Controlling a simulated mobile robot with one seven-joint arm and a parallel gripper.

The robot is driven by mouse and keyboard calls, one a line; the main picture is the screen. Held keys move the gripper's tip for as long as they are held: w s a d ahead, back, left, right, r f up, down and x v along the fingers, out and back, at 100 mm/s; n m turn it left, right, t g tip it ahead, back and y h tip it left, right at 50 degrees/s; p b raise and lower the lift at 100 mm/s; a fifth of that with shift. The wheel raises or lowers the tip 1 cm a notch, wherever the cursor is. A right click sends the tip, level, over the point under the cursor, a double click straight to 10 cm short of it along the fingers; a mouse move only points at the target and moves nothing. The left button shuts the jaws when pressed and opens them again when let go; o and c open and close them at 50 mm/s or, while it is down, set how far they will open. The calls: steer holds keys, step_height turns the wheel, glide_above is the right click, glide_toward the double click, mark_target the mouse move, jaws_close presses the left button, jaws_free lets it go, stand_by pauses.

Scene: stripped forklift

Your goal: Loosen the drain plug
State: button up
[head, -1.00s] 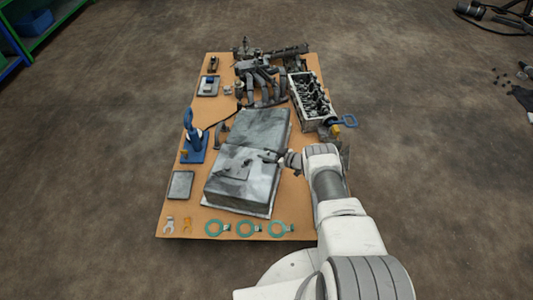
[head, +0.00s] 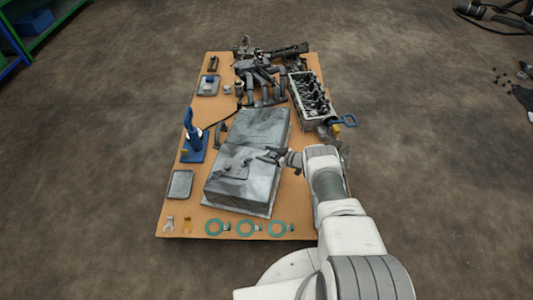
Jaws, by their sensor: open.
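A grey metal oil pan (head: 262,128) lies on the brown board, with a raised box-shaped part toward the near end. Small dark fittings (head: 243,165) sit on top of the raised part. They are too small to tell which one is the drain plug. My gripper (head: 272,154) is open, with its fingers pointing left, at the right edge of the pan's raised part. Nothing shows between the fingers. I cannot tell whether they touch the pan.
A blue stand tool (head: 193,138) and a small grey tray (head: 180,184) stand left of the pan. Green rings (head: 248,228) lie along the near edge. An engine block (head: 310,99) and dark metal parts (head: 258,80) fill the far end.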

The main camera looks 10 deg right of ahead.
steer(key=p+v, duration=0.7)
steer(key=v, duration=1)
steer(key=shift+s, duration=0.25)
